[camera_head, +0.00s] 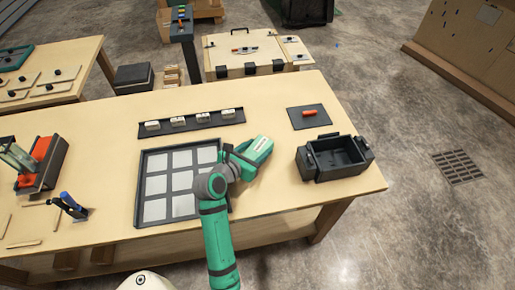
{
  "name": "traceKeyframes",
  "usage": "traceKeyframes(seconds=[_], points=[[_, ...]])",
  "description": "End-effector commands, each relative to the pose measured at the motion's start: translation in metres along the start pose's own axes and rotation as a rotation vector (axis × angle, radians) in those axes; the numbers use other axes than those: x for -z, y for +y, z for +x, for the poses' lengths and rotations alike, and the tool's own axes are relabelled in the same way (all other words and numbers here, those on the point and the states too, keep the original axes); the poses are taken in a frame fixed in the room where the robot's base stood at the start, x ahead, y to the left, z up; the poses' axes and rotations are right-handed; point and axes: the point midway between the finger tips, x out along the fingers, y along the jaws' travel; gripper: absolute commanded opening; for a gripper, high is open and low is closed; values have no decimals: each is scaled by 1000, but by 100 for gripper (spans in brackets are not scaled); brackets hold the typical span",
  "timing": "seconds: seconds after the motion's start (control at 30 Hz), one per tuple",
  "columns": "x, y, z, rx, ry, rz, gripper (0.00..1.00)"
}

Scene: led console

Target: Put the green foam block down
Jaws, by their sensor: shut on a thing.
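My gripper (247,160) is over the table, by the right edge of the dark tray with pale square panels (137,190). My green arm reaches up to it from the bottom of the view. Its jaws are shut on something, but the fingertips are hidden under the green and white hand. I cannot clearly tell the green foam block apart from my green hand, and I cannot tell whether it touches the table.
The wooden table (290,190) has free room between the tray and the dark open bin (334,158). A dark mat (299,122) bears a red piece (309,113). A rack (215,122) with several white blocks stands behind the tray. A blue-handled tool (70,204) lies left.

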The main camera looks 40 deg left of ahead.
Motion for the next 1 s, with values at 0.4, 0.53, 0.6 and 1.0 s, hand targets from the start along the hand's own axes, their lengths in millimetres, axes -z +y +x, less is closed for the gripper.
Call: traceKeyframes(seconds=[0.4, 0.53, 0.6, 1.0], points=[[2, -3, 2, 5, 0, 1, 69], [-2, -2, 1, 4, 0, 3, 69], [-2, -3, -5, 4, -1, 1, 69], [-1, -2, -80, 2, -1, 0, 69]])
